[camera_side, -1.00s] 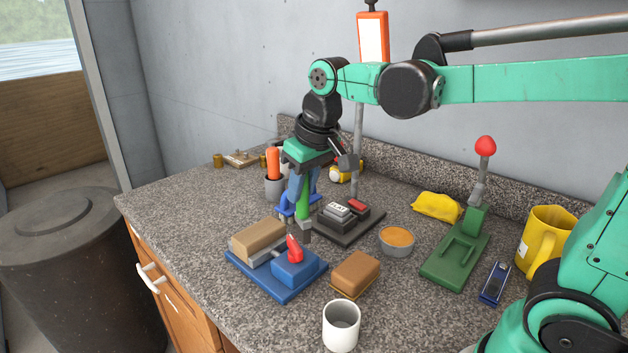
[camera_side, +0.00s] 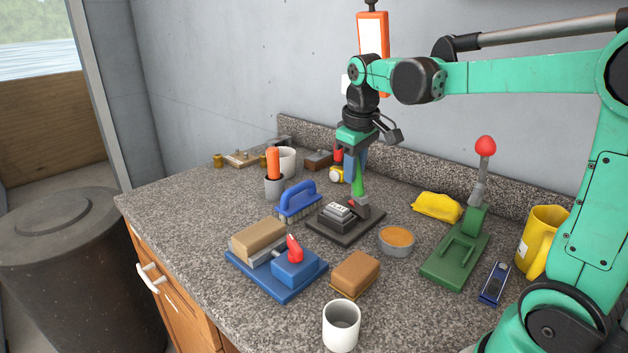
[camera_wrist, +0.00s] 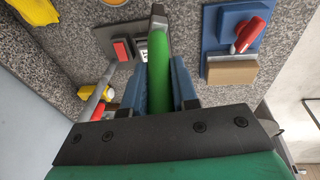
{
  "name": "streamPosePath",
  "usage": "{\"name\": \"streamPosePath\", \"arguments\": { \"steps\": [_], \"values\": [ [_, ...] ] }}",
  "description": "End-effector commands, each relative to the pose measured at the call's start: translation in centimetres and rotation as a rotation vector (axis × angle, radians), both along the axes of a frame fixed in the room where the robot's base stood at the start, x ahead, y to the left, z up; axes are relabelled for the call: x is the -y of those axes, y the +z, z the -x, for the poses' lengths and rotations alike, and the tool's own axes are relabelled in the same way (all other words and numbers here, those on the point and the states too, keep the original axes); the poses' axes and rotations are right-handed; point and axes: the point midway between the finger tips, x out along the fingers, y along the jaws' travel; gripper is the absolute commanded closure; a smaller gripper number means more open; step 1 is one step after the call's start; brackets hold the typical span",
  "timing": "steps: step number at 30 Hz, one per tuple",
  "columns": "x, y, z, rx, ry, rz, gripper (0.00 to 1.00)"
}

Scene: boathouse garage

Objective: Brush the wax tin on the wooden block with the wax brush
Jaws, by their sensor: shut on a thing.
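My gripper (camera_side: 355,168) is shut on the green handle of the wax brush (camera_side: 359,189), which points down with its grey end lowest. The brush also shows in the wrist view (camera_wrist: 158,65) between my blue fingers (camera_wrist: 159,92). It appears over or beside the right side of the black stand; contact cannot be told. The wax tin (camera_side: 397,245), a round grey tin with orange wax, is right of and nearer than the brush tip, apart from it. The tan wooden block (camera_side: 257,239) sits in a blue vise (camera_side: 290,290) with a red handle, at front left.
A black stand (camera_side: 340,221) with a label is beneath the brush. A blue-handled brush (camera_side: 297,202), a brown block (camera_side: 356,271), a white cup (camera_side: 341,326), a yellow cloth (camera_side: 437,207), a green lever tool (camera_side: 455,253) and a yellow mug (camera_side: 541,241) surround the work.

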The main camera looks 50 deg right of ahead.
Motion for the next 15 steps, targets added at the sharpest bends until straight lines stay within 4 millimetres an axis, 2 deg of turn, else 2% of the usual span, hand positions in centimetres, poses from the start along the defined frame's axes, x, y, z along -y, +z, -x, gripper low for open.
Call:
{"name": "streamPosePath", "arguments": {
  "steps": [1,3,6,10,15],
  "values": [
    [2.0,-0.1,0.6,-0.029,-0.012,0.013,1.00],
    [4.2,-0.2,1.4,-0.069,-0.011,0.026,1.00],
    [6.3,-0.4,2.5,-0.112,-0.009,0.034,1.00],
    [7.5,-0.6,3.1,-0.138,-0.006,0.037,1.00],
    [7.6,-2.0,3.2,-0.141,-0.003,0.038,1.00]
  ]
}}
